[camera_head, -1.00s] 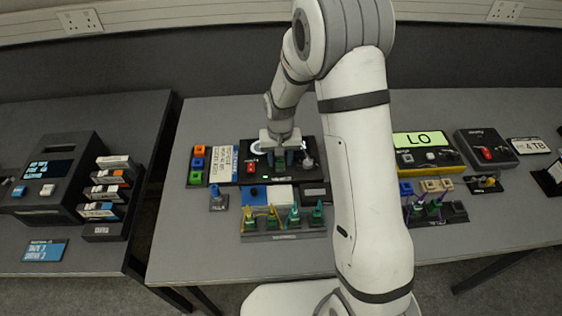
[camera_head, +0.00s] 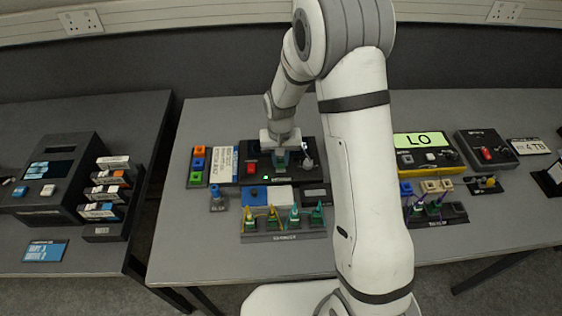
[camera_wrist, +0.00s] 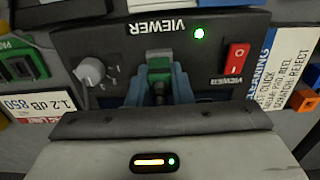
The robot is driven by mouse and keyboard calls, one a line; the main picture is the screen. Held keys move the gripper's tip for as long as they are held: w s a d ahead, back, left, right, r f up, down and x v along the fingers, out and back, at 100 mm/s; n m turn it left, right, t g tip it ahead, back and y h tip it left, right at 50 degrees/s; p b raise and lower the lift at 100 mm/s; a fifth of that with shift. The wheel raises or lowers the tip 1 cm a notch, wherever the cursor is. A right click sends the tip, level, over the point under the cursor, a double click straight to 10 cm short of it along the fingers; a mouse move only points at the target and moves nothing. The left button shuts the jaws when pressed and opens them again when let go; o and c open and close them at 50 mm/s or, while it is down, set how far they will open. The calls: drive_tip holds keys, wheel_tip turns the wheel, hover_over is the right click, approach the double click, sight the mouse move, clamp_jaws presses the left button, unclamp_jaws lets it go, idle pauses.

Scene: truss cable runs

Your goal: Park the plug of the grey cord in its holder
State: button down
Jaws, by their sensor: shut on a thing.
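My gripper (camera_head: 281,160) is over the black VIEWER unit (camera_head: 250,172) at the back of the middle bench. In the wrist view its blue-grey fingers (camera_wrist: 158,80) are shut on a green plug (camera_wrist: 158,62) with a dark end, at the front of the VIEWER unit (camera_wrist: 110,47). I cannot tell whether the plug is seated in the unit. A dark holder rack (camera_head: 285,236) in front carries several green plugs with yellow and teal cords. I cannot tell which place is the grey cord's holder.
The VIEWER has a grey knob (camera_wrist: 90,71), a red switch (camera_wrist: 236,58) and a lit green lamp (camera_wrist: 199,33). A small block with a blue peg (camera_head: 216,196) stands left of the rack. A yellow LO meter (camera_head: 424,150) and another plug rack (camera_head: 455,213) stand right of my arm.

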drive_tip(key=shift+r+p, duration=1.2)
drive_tip(key=shift+r, duration=1.05)
drive_tip(key=shift+s+f, duration=0.1)
